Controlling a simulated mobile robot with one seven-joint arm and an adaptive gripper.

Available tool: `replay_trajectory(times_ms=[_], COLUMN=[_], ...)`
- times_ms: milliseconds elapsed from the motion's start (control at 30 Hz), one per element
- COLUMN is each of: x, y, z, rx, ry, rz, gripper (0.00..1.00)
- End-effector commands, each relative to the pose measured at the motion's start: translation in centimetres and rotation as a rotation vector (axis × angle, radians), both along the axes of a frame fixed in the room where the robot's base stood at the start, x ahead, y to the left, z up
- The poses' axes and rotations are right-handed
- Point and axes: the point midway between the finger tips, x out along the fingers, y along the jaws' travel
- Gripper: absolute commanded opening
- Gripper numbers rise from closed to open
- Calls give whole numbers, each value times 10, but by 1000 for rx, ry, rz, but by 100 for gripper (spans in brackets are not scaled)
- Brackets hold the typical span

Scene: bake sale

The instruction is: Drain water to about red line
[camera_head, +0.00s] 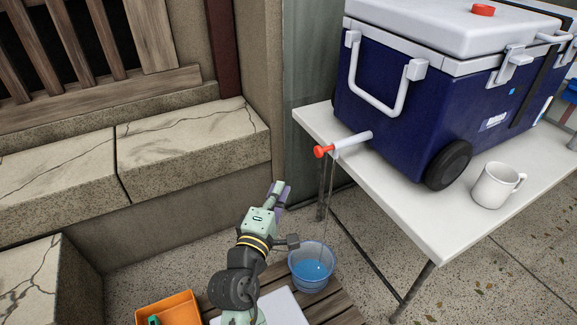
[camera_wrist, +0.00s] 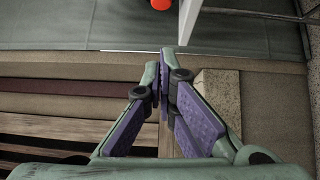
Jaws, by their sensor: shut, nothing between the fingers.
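A blue cooler (camera_head: 400,105) with a white lid stands on a white table. A white drain spout with a red knob (camera_head: 319,152) sticks out from its lower left side. A clear bucket (camera_head: 312,284) holding blue water (camera_head: 311,270) stands below the spout. A thin pale line between spout and bucket may be running water. I cannot make out a red line on the bucket. My gripper (camera_head: 280,190) is shut and empty, left of and below the spout. In the wrist view my gripper (camera_wrist: 166,75) points toward the red knob (camera_wrist: 161,4), apart from it.
A white mug (camera_head: 494,186) stands on the table (camera_head: 420,225) by the cooler's wheel. An orange bin (camera_head: 168,309) is on the wooden slats at bottom left. A stone ledge (camera_head: 190,145) lies left of my gripper. Table legs stand near the bucket.

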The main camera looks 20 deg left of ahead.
Motion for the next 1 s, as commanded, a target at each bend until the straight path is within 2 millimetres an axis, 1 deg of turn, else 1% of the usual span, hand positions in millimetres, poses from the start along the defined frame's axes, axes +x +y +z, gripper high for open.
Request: replay_trajectory(times_ms=[67, 167, 500, 567, 600, 700, 833, 1000], x=[6, 19, 92, 103, 107, 116, 124, 127], y=[0, -1, 0, 0, -7, -17, -24, -27], z=[2, 4, 7, 7, 7, 7, 7, 6], rx=[-12, -11, -9, -7, -8, -6, -6, -6], ry=[-4, -4, -4, -3, 0, -1, 0, -2], rz=[-4, -5, -5, -4, -7, -5, -3, -2], gripper=[0, 0, 0, 0, 0, 0, 0, 0])
